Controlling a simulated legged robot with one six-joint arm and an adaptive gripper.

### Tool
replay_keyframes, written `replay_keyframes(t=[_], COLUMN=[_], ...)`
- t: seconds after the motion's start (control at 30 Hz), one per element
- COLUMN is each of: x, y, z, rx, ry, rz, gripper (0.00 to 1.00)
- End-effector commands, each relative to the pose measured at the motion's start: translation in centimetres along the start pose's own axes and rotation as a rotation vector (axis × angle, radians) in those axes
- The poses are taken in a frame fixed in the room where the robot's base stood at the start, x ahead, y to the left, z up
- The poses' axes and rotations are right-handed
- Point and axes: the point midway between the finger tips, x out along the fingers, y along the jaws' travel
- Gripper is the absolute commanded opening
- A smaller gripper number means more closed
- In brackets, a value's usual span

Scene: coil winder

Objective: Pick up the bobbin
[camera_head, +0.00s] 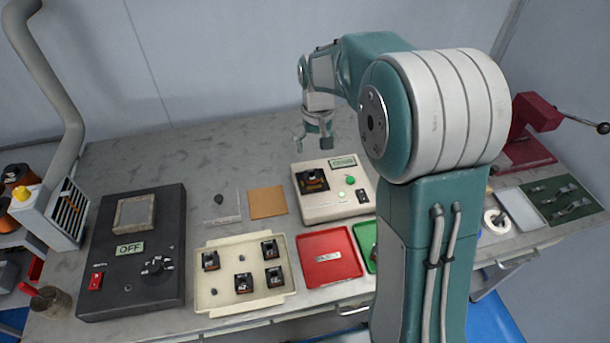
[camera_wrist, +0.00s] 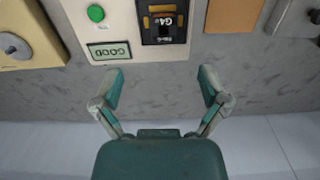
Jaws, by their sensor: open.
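A dark bobbin (camera_head: 312,180) with an orange-brown winding sits in the square recess of the cream tester (camera_head: 335,213). In the wrist view the bobbin (camera_wrist: 163,24) shows at the top centre, with a label that seems to read "G4". The tester display (camera_wrist: 109,51) reads "GOOD", upside down there. My gripper (camera_head: 315,143) is open and empty, above the table behind the tester. In the wrist view its fingers (camera_wrist: 159,82) are spread apart, with bare table between them, and the bobbin lies beyond the fingertips. Several similar bobbins stand in the cream tray (camera_head: 222,272).
A red tray (camera_head: 318,243) holds a label; a green tray (camera_head: 367,235) beside it is partly hidden by my arm. A brown pad (camera_head: 268,202) lies left of the tester. A black unit (camera_head: 120,285) showing "OFF" stands at left. The table behind the tester is clear.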

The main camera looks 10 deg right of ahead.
Motion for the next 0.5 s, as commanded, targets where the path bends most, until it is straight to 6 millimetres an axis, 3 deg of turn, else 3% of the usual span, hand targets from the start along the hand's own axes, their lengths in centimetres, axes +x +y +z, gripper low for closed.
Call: replay_keyframes(t=[0.17,0.5], x=[1.4,6.0], y=[0.0,0.0], z=[-0.4,-0.4], rx=[0.0,0.0], ry=[-0.012,-0.01], rz=[0.0,0.0], gripper=[0.94,0.94])
